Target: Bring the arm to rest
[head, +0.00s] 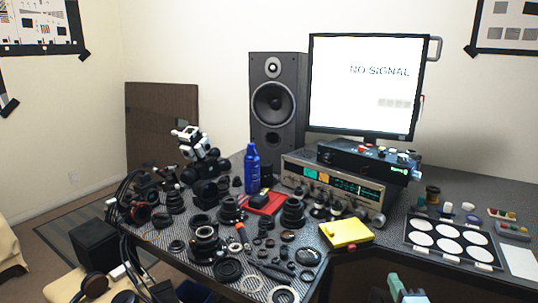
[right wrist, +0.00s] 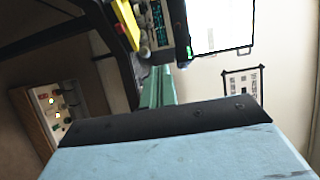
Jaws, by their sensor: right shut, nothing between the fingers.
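My right gripper (head: 398,288) shows at the bottom edge of the head view, right of centre, as a pale green piece beside a dark part. It is in front of the desk's near edge, apart from the things on the desk. In the right wrist view its green fingers (right wrist: 157,90) are together with nothing between them. The wide pale blue part in the foreground there is mine and hides much of that view. My left gripper is not in view.
A desk (head: 340,262) holds several lens parts, a blue bottle (head: 252,168), a yellow pad (head: 346,232), a radio-like unit (head: 330,187) and a tray with white discs (head: 449,242). Behind stand a speaker (head: 273,105) and a "NO SIGNAL" monitor (head: 364,85). Headphones (head: 95,285) lie at lower left.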

